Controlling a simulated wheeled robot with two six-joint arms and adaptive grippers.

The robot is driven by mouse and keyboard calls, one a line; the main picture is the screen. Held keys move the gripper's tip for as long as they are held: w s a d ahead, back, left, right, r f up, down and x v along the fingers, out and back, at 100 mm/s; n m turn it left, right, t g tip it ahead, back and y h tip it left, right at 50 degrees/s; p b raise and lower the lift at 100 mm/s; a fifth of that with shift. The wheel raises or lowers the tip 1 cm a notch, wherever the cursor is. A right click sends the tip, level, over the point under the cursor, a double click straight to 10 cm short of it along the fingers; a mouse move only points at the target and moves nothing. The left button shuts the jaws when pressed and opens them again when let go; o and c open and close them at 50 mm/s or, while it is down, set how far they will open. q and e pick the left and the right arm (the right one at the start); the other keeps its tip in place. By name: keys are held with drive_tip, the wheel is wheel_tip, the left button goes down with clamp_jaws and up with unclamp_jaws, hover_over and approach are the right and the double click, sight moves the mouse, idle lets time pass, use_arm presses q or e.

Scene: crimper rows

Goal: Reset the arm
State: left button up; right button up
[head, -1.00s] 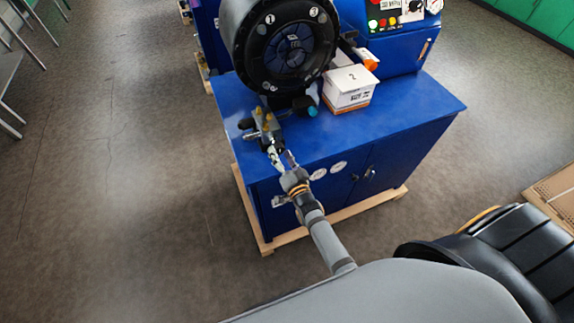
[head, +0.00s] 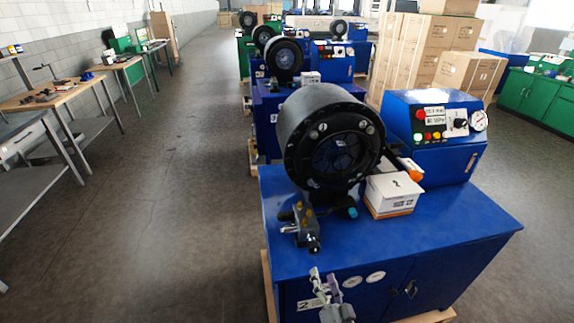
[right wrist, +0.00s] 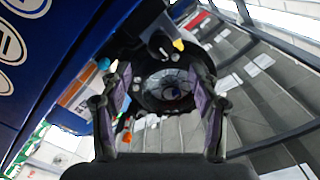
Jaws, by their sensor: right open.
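My right gripper (head: 326,285) is at the bottom of the head view, in front of the blue cabinet of the nearest crimper machine (head: 335,140). Its fingers are apart and nothing shows between them. In the right wrist view both fingers of the right gripper (right wrist: 162,95) stand open, one on each side, with a round black part seen beyond the gap. A grey valve block (head: 305,225) with brass fittings sits on the cabinet top, beyond the gripper and apart from it. My left gripper is not in view.
A white box (head: 392,194) and a control panel (head: 436,125) stand on the blue cabinet (head: 440,225). More crimper machines (head: 283,58) line up behind. A workbench (head: 60,92) is at the left, cardboard boxes (head: 412,50) at the back. The left floor (head: 160,220) is clear.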

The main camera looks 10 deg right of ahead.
drive_tip(key=s+d+f+n+g+b, duration=0.15)
drive_tip(key=s+f+g, duration=0.3)
drive_tip(key=f, duration=0.85)
drive_tip(key=s+d+f+n+g, duration=0.1)
drive_tip(key=s+f+n+g, duration=0.35)
drive_tip(key=f, duration=0.85)
drive_tip(key=s+d+f+n+g, duration=0.1)
drive_tip(key=s+d+f+g, duration=0.1)
drive_tip(key=s+f, duration=0.3)
drive_tip(key=s+d+f+g+h+b, duration=0.1)
drive_tip(key=s+d+f+g, duration=0.2)
drive_tip(key=s, duration=1)
drive_tip(key=s+d+f+n+g+b, duration=0.1)
drive_tip(key=s+d+f+g, duration=0.1)
drive_tip(key=s+f, duration=0.7)
drive_tip(key=shift+s+d+n+g, duration=0.3)
drive_tip(key=shift+s+d+g, duration=0.1)
drive_tip(key=shift+d, duration=0.15)
